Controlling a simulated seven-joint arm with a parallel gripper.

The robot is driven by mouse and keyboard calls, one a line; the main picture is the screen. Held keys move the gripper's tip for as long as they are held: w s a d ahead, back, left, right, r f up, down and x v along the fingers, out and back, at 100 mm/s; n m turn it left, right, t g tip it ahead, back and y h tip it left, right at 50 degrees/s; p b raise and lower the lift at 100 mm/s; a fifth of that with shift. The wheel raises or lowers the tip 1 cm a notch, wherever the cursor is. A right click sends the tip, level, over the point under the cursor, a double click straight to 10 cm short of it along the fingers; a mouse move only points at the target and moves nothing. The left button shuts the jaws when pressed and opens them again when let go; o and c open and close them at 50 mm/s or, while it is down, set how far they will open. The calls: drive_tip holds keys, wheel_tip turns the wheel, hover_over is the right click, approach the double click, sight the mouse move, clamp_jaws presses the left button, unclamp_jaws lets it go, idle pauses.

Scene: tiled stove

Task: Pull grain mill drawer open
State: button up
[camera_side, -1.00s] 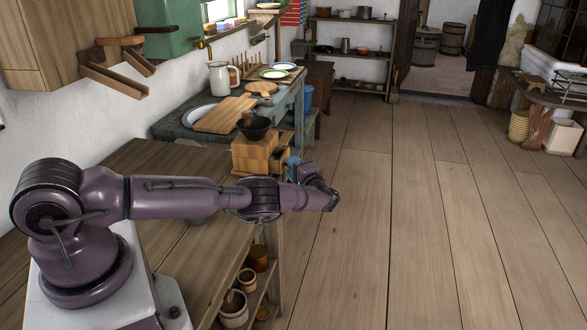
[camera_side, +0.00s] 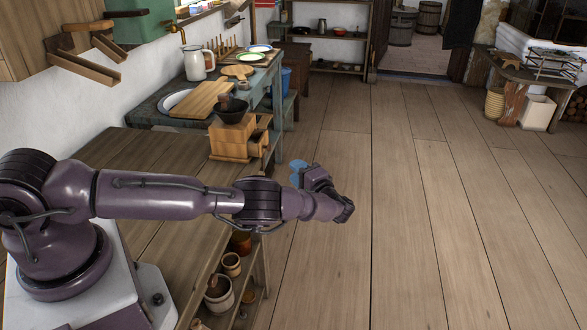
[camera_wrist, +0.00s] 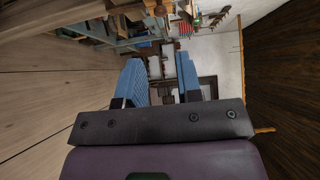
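The grain mill (camera_side: 231,141) is a light wooden box with a dark bowl on top, standing at the far end of the wooden counter in the side view. Its drawer (camera_side: 259,143) juts out from the right side of the box, over the counter's edge. My gripper (camera_side: 297,172) is to the right of the drawer and a little nearer the camera, apart from it over the floor. In the wrist view, the two blue fingers of my gripper (camera_wrist: 161,77) stand apart with nothing between them. I cannot make out the mill clearly in the wrist view.
Behind the mill, a bench holds a cutting board (camera_side: 202,99), a white jug (camera_side: 194,64) and plates (camera_side: 251,57). Pots (camera_side: 219,294) stand on the shelf under the counter. The wooden floor (camera_side: 430,220) to the right is clear.

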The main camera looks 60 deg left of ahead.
drive_tip(key=shift+o, duration=1.3)
drive_tip(key=shift+w+a+r, duration=0.1)
drive_tip(key=shift+r, duration=0.1)
wheel_tip(320, 180, up, 7)
drive_tip(key=w+a+n+g+h, duration=0.1)
drive_tip(key=a+n+g+h, duration=0.1)
drive_tip(key=h, duration=0.2)
drive_tip(key=a+f+m+t+h, duration=0.1)
drive_tip(key=a+f+m, duration=0.2)
drive_tip(key=a+f, duration=0.3)
drive_tip(key=s+a, duration=0.1)
drive_tip(key=a, duration=0.3)
drive_tip(key=shift+a+f, duration=0.15)
drive_tip(key=shift+a, duration=0.1)
